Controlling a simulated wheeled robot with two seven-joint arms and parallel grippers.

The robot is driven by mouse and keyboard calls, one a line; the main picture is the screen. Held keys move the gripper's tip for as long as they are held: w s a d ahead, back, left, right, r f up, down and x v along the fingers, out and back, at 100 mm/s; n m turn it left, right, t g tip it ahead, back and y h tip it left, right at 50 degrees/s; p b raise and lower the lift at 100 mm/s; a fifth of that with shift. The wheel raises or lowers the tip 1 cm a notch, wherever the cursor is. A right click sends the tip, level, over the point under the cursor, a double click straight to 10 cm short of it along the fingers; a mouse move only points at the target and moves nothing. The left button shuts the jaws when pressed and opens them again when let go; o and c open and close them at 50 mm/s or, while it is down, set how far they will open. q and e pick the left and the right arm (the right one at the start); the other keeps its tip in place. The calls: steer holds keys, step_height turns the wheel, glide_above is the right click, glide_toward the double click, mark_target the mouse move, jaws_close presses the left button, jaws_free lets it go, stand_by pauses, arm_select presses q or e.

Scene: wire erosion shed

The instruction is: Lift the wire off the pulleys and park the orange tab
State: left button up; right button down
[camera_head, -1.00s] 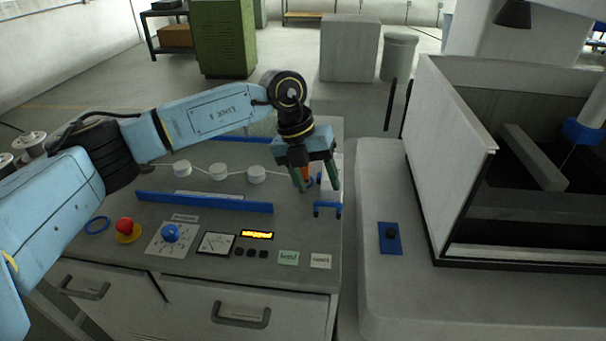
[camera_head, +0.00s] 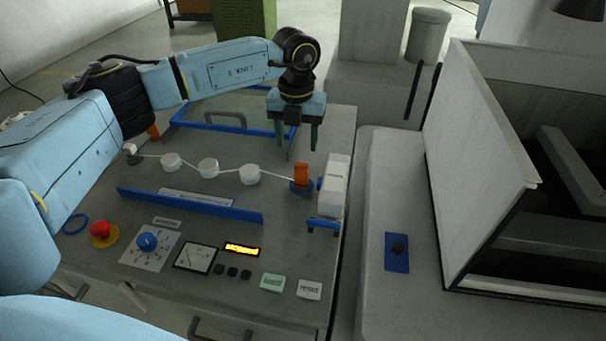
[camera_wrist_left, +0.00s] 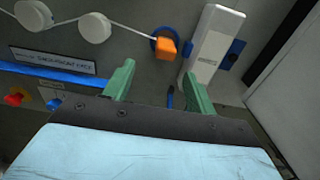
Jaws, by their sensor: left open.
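The orange tab (camera_head: 302,174) stands in a blue ring mount (camera_head: 301,188) on the grey panel; it also shows in the left wrist view (camera_wrist_left: 166,47). The thin pale wire (camera_head: 231,171) runs from the tab leftward along three white pulleys (camera_head: 171,161) (camera_head: 209,168) (camera_head: 250,174) to a small post (camera_head: 131,152). My left gripper (camera_head: 299,145) has green fingers, open and empty. It hangs above the panel near the tab, apart from it. In the left wrist view (camera_wrist_left: 158,85) the tab lies beyond the fingertips. My right gripper is out of view.
A white block (camera_head: 334,185) stands right of the tab, with a blue bracket (camera_head: 323,226) in front. A blue rail (camera_head: 189,204) lies before the pulleys. Nearer are a red button (camera_head: 101,229), blue knob (camera_head: 147,241) and meter (camera_head: 194,257). A walled tank (camera_head: 480,170) stands right.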

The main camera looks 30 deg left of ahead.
mark_target(302, 164)
arm_select(q)
step_height(302, 164, down, 3)
steer(key=shift+r, duration=0.1)
steer(key=shift+w+f, duration=0.15)
steer(key=shift+f, duration=0.2)
steer(key=shift+d+f, duration=0.1)
steer(key=shift+f, duration=0.1)
steer(key=f, duration=0.4)
steer(key=shift+w+d+f+p, duration=0.1)
steer(key=shift+d+f+p, duration=0.15)
steer(key=shift+f+p, duration=0.15)
steer(key=shift+c, duration=0.6)
steer(key=c, duration=1)
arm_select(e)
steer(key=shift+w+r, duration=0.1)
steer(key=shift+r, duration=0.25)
